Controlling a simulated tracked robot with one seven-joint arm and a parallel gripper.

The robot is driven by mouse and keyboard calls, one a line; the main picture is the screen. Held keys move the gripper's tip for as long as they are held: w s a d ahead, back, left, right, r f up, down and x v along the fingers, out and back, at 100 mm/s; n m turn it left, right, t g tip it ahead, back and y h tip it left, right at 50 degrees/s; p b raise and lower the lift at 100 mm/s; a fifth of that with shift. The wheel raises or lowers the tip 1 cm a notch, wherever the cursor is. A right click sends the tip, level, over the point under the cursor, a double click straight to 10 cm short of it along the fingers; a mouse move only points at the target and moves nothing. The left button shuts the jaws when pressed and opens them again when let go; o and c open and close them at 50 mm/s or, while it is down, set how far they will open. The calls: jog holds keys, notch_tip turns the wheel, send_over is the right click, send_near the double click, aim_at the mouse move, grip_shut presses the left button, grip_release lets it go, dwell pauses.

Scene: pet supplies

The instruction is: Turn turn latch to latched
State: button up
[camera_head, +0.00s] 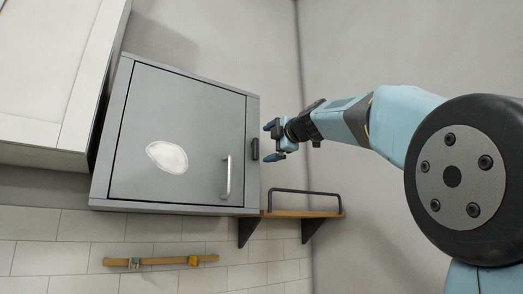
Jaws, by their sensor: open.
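The turn latch (255,149) is a small dark piece on the right edge of the grey cabinet (200,118), beside its door. It looks upright, lengthwise along the cabinet edge. The door looks shut and has a silver bar handle (226,177) and a white patch (167,157). My gripper (270,141) is open, with its two blue-tipped fingers apart and pointing left toward the latch. It is just right of the latch; I cannot tell whether they touch. Nothing shows between the fingers.
A wooden shelf (300,214) with a dark rail and brackets sits at the cabinet's lower right. A wooden strip (160,261) with small hooks is on the tiled wall below. A white cabinet (45,75) stands at the left. The wall at right is bare.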

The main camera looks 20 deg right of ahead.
aim_at(257, 149)
jog(key=x, duration=0.7)
jog(key=shift+w, duration=0.1)
jog(key=shift+c, duration=0.2)
